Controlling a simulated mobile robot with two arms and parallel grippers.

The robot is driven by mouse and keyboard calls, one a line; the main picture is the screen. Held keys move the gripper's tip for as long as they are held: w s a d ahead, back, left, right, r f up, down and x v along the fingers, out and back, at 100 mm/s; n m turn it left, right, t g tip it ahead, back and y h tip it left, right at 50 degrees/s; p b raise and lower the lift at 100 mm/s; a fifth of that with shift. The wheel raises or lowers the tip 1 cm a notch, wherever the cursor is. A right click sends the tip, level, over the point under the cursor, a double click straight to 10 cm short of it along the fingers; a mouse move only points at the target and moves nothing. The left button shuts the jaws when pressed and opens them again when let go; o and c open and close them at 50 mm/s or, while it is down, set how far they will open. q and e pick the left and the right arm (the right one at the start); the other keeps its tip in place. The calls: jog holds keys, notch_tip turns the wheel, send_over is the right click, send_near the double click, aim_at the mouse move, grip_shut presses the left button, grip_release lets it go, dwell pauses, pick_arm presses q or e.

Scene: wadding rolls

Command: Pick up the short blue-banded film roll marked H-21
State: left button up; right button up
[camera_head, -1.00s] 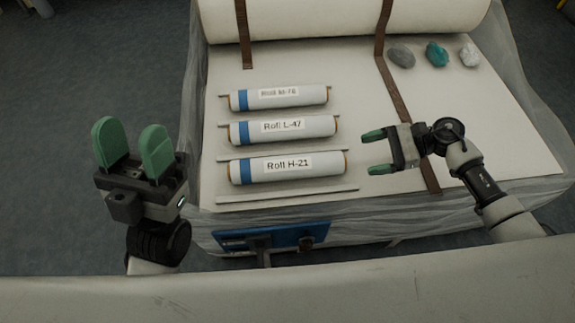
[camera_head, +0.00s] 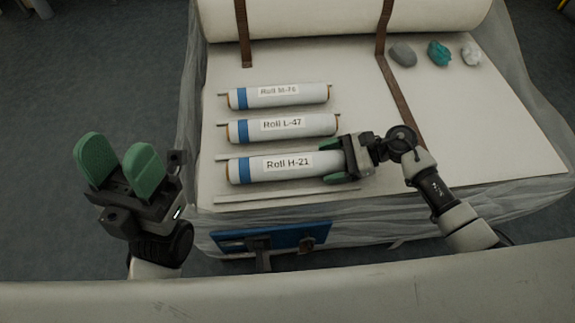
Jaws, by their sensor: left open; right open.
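The roll marked H-21 (camera_head: 255,168) is white with a blue band near its left end. It lies sideways on the white table surface, nearest the front edge. My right gripper (camera_head: 332,160) is open at the roll's right end, its green fingers one on the far side and one on the near side. The fingers hide that end, and I cannot tell whether they touch it. My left gripper (camera_head: 121,165) is open and empty, left of the table, with its green fingers pointing up.
Roll L-47 (camera_head: 312,125) and a further roll (camera_head: 308,94) lie behind, also blue-banded, with thin rails between. A large white roll (camera_head: 315,18) and brown straps (camera_head: 403,100) are at the back. Grey (camera_head: 402,54), teal (camera_head: 439,53) and white (camera_head: 471,54) lumps lie back right.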

jog(key=shift+r, duration=0.1)
jog(key=c, duration=1)
